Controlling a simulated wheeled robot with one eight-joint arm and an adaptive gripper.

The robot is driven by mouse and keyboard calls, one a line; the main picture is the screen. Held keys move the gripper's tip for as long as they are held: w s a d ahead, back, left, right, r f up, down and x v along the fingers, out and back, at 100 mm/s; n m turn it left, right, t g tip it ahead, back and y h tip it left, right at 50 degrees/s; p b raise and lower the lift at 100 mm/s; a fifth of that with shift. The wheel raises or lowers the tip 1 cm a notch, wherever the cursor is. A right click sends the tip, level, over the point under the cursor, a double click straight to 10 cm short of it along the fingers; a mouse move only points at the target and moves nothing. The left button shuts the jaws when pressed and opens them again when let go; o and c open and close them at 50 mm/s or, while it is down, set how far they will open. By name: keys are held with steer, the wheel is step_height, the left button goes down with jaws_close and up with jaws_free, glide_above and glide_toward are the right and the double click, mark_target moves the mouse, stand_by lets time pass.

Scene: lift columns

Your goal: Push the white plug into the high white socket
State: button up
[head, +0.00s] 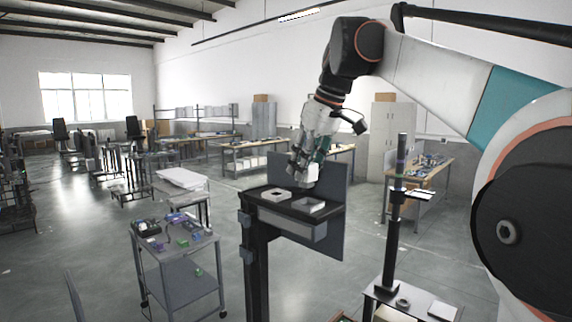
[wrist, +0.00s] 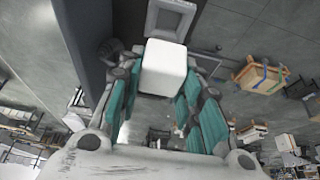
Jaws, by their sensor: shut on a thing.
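The white plug (wrist: 164,68) is a block with rounded edges, held between the teal-padded fingers of my gripper (wrist: 163,80). In the head view my gripper (head: 308,170) points down with the white plug (head: 311,179) at its tip, above the dark raised shelf. Two pale square frames sit on that shelf: a white one with a dark opening (head: 276,201) at left, and a greyer one (head: 318,211) at right, nearer below the plug. A pale square frame (wrist: 171,7) shows beyond the plug in the wrist view. I see no contact between plug and frame.
The shelf (head: 264,191) stands on a dark column (head: 257,265) with an upright dark panel (head: 334,185) behind it. A grey cart (head: 185,262) with small parts stands at left. Another thin column (head: 391,245) stands at right.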

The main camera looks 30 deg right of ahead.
steer(key=w+a+p, duration=0.3)
steer(key=w, duration=0.6)
steer(key=shift+w+a, duration=0.15)
stand_by(0.9)
steer(key=shift+p, duration=0.8)
stand_by(1.2)
steer(key=shift+f+b, duration=1.25)
steer(key=shift+f, duration=1.05)
stand_by(1.6)
